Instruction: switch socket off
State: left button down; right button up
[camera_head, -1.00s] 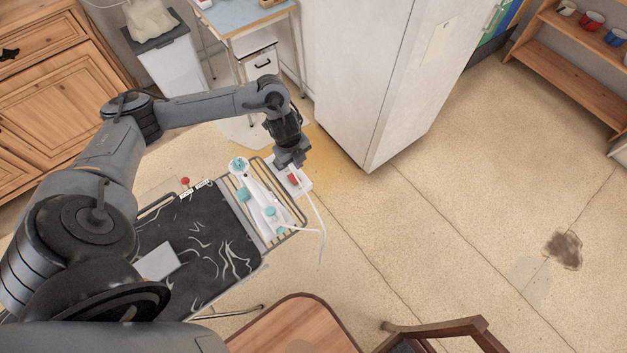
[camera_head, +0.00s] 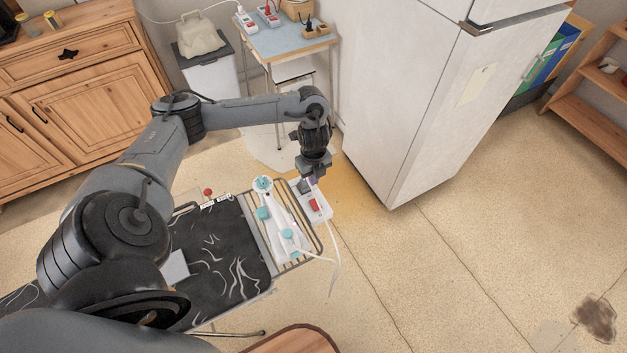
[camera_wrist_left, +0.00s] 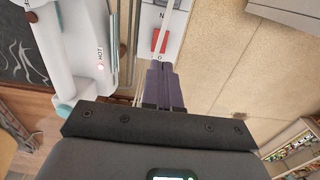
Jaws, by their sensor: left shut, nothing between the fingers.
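The white socket (camera_head: 322,215) with a red rocker switch (camera_head: 314,205) sits at the right edge of a wire rack. In the left wrist view the socket (camera_wrist_left: 172,18) shows its red switch (camera_wrist_left: 160,41) with small marks at its two ends. My right gripper is not in view.
A white and teal appliance (camera_head: 275,218) lies on the rack left of the socket, and a white cable hangs at its right. A dark patterned board (camera_head: 215,255) is further left. A white fridge (camera_head: 425,95) stands behind. The floor at right is open.

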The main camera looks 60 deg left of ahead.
aim_at(313, 201)
pick_arm(q)
notch_tip(313, 201, down, 12)
jog(key=shift+f+b, duration=0.1)
jog(key=shift+b, duration=0.35)
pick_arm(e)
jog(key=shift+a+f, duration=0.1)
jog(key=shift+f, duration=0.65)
